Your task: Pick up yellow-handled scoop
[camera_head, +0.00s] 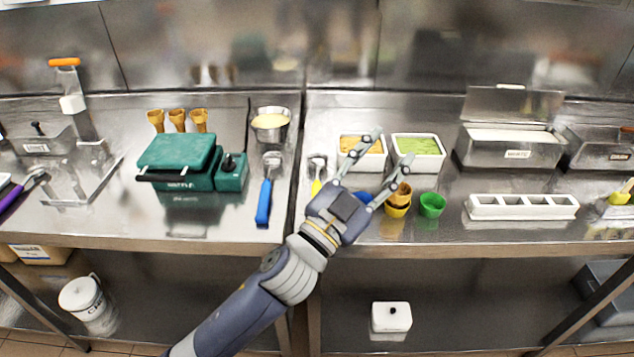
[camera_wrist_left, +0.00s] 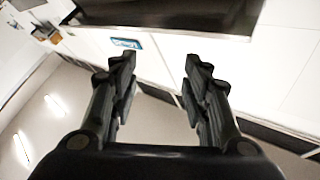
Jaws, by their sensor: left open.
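A yellow-handled scoop (camera_head: 317,186) lies on the steel counter left of my left gripper in the head view. Its metal head points to the back, and the lower part of its handle is hidden behind my gripper. My left gripper (camera_head: 393,146) is open and empty, with its fingers pointing up and right in front of the white tubs. In the left wrist view the open fingers (camera_wrist_left: 160,62) have nothing between them, and the scoop does not show there. My right gripper is not in view.
A tub of green ice cream (camera_head: 443,159), a green cup (camera_head: 432,205) and yellow cups (camera_head: 397,210) stand near my gripper.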

